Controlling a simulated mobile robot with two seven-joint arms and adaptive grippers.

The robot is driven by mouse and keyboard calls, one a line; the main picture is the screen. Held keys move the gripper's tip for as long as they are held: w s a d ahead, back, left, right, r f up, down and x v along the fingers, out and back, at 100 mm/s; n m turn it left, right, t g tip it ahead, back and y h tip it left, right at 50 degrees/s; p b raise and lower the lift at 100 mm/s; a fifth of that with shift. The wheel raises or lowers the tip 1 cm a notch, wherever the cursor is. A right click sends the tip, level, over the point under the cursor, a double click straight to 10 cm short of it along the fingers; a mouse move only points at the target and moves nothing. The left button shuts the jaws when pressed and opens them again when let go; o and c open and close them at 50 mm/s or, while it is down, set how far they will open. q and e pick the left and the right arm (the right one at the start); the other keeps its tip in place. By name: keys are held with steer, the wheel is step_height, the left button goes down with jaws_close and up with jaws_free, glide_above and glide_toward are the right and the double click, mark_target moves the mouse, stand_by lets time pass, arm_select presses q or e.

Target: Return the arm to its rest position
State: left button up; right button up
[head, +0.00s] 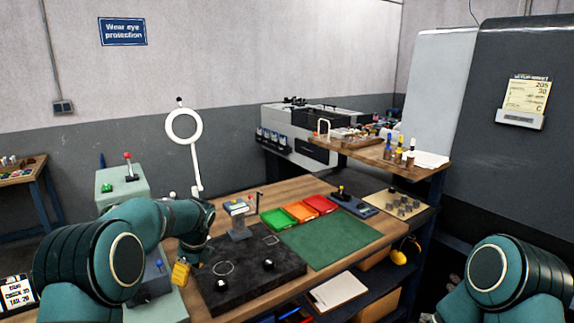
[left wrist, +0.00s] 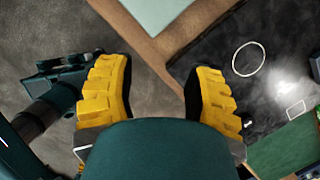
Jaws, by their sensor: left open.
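My left arm reaches in from the left in the head view and bends down at the elbow. My left gripper (head: 182,275) has yellow fingers and hangs by the left edge of the dark surface plate (head: 240,292). In the left wrist view my left gripper (left wrist: 158,95) is open, its two yellow fingers wide apart with nothing between them. Below it are grey floor and the workbench's wooden edge (left wrist: 150,45). Only the upper part of my right arm shows at the lower right of the head view; its gripper is out of view.
The workbench holds a green mat (head: 330,238), green, orange and red trays (head: 300,211), and a grey stand (head: 239,220). A ring lamp (head: 185,127) rises behind. A pale green cabinet (head: 122,186) stands left. A large grey machine (head: 515,130) stands right.

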arm_select(q)
steer(key=s+d+f+n+h+b, duration=0.2)
steer(key=s+d+f+n, duration=0.25)
steer(key=f, duration=0.55)
steer(key=s+d+f+n+h+b, duration=0.1)
steer(key=s+d+f+n+h, duration=0.35)
steer(key=f, duration=0.65)
steer(key=s+d+f+n+b, duration=0.1)
steer(key=s+d+f+n, duration=0.1)
steer(key=s, duration=0.5)
steer(key=s+d+f+n+b, duration=0.1)
steer(key=s+d+f+n, duration=0.1)
steer(key=s+f+n, duration=0.2)
steer(key=s+d+f+n+t+b, duration=0.1)
steer(key=s+d+f+n+b, duration=0.1)
steer(key=s+n, duration=0.6)
steer(key=s+d+f, duration=0.1)
steer(key=s+f, duration=0.1)
steer(key=s, duration=0.1)
arm_select(e)
step_height(320, 180, down, 8)
steer(key=shift+a+f, duration=0.2)
arm_select(q)
steer(key=shift+w+d+h, duration=0.1)
steer(key=shift+h, duration=0.25)
steer(key=shift+c, duration=0.5)
arm_select(e)
steer(key=shift+c, duration=0.5)
